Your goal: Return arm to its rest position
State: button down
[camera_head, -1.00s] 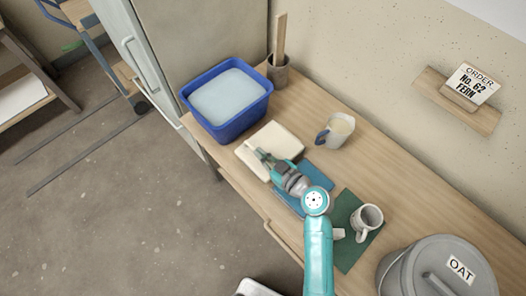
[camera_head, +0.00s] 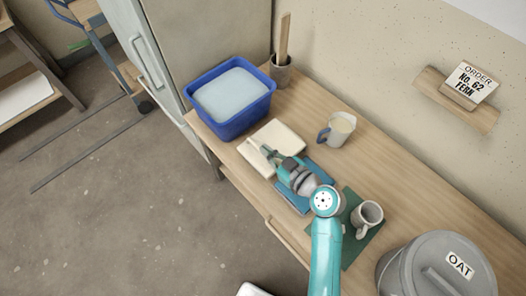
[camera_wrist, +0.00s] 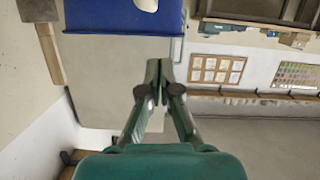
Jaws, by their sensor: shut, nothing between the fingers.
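My arm reaches over the bench in the head view, and my gripper (camera_head: 266,151) is above the cream folded cloth or slab (camera_head: 277,140). Its fingers are together and empty. In the wrist view the closed fingers (camera_wrist: 158,72) point away from the camera with nothing between them. The arm's wrist part covers some of the blue mat (camera_head: 318,172).
A blue tub (camera_head: 243,126) of pale liquid stands left on the bench (camera_head: 400,190), near a pot of sticks (camera_head: 281,72). A blue-handled jug (camera_head: 340,128), a white mug (camera_head: 366,216) on a green mat (camera_head: 350,255) and an OAT bucket (camera_head: 420,262) stand rightward.

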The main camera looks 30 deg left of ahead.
jog(key=v, duration=0.7)
jog(key=shift+s, duration=0.15)
jog(key=shift+d+r, duration=0.1)
jog(key=shift+r, duration=0.05)
jog(key=s+d+f+m+t+h, duration=0.2)
jog(key=s+d+f+m+h, duration=0.1)
jog(key=d, duration=0.3)
jog(key=s+d+f+m+t+h, duration=0.2)
jog(key=s+d+f+m+h, duration=0.1)
jog(key=s+d+m, duration=0.1)
jog(key=s+d+f+m+t+h, duration=0.2)
jog(key=s+d, duration=0.3)
jog(key=d, duration=0.4)
jog(key=shift+s+f+m+h, duration=0.2)
jog(key=shift+f+m+h, duration=0.3)
jog(key=shift+m, duration=0.2)
jog(key=s+d+r+m+t+h, duration=0.1)
jog(key=s+d+r+m+h, duration=0.1)
jog(key=s+d+r, duration=0.3)
jog(key=s+d+r+m+t+h, duration=0.2)
jog(key=s+d+r, duration=0.3)
jog(key=s+r, duration=0.3)
jog(key=s+h, duration=0.1)
jog(key=s, duration=0.3)
jog(key=shift+s, duration=0.15)
